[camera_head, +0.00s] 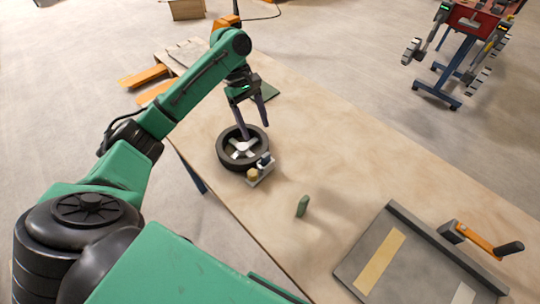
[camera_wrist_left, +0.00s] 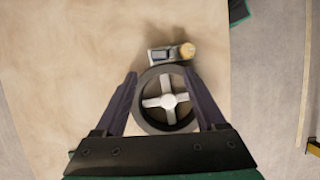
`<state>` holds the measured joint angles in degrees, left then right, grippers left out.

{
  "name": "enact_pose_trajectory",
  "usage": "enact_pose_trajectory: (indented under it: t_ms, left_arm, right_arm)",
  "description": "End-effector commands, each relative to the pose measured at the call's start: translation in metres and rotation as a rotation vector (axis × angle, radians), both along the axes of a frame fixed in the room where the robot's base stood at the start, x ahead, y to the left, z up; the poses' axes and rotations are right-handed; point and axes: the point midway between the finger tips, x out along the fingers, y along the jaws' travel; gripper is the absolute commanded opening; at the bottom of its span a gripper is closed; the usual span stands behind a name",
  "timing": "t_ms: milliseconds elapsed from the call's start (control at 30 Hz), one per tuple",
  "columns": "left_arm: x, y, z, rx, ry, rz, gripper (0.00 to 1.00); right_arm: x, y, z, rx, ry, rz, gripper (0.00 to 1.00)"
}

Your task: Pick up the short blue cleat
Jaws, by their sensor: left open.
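My left gripper (camera_head: 255,131) is open, fingers pointing down above a black ring (camera_head: 221,153) with a pale cross inside. In the left wrist view the ring (camera_wrist_left: 166,127) shows between the open fingers (camera_wrist_left: 159,74). Just beyond it is a small grey holder (camera_wrist_left: 152,58) carrying a dark bluish piece (camera_wrist_left: 160,55) and a tan round piece (camera_wrist_left: 187,50). In the head view the bluish piece (camera_head: 264,159) is at the ring's near right side; it may be the short blue cleat, but its colour is hard to tell. My right gripper is not in view.
A small green piece (camera_head: 302,206) stands alone on the tabletop (camera_head: 340,150). A grey tray (camera_head: 352,267) with a pale strip and an orange-handled tool (camera_head: 478,240) is at the lower right. A red and blue machine (camera_head: 468,20) stands beyond.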

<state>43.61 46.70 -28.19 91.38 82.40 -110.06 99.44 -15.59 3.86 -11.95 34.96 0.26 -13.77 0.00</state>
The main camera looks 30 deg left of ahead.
Motion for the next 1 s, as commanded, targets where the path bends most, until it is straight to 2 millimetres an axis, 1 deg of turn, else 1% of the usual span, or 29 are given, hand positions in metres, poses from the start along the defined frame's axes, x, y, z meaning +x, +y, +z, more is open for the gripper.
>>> enact_pose_trajectory:
  t_ms: [33, 100, 200, 300, 367, 467, 533, 633, 800, 867, 900, 1000]
  left_arm:
    - [-0.003, -0.006, -0.009, -0.001, 0.005, -0.003, 0.72]
    - [-0.006, -0.013, -0.026, -0.001, 0.003, -0.004, 0.72]
    - [-0.008, -0.019, -0.044, -0.001, 0.001, -0.004, 0.72]
    - [-0.008, -0.024, -0.055, -0.002, -0.002, -0.003, 0.72]
    - [-0.009, -0.028, -0.063, 0.0, -0.001, -0.004, 0.72]
    - [-0.008, -0.037, -0.081, -0.001, -0.001, -0.006, 0.72]
    - [-0.01, -0.041, -0.094, -0.001, -0.001, -0.005, 0.72]
    - [-0.011, -0.044, -0.102, 0.0, -0.003, -0.005, 0.72]
    - [-0.011, -0.044, -0.103, 0.0, -0.005, -0.006, 0.72]
    - [-0.011, -0.044, -0.103, 0.0, -0.005, -0.006, 0.5]
    - [-0.011, -0.044, -0.103, 0.0, -0.005, -0.006, 0.34]
    - [-0.011, -0.044, -0.103, -0.001, -0.005, -0.006, 0.0]
  right_arm:
    - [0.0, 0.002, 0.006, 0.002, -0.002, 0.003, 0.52]
    - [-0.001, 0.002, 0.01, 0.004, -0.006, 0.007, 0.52]
    - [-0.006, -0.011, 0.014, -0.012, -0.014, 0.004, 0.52]
    - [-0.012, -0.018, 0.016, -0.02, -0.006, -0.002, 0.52]
    - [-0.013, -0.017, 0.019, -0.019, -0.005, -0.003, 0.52]
    - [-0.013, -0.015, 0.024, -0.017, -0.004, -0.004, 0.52]
    - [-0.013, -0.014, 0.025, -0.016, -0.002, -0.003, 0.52]
    - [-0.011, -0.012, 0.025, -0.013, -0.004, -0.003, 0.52]
    - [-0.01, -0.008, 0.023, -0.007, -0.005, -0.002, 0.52]
    - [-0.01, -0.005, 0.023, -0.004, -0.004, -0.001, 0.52]
    - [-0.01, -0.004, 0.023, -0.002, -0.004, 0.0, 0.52]
    - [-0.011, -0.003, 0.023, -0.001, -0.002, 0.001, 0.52]
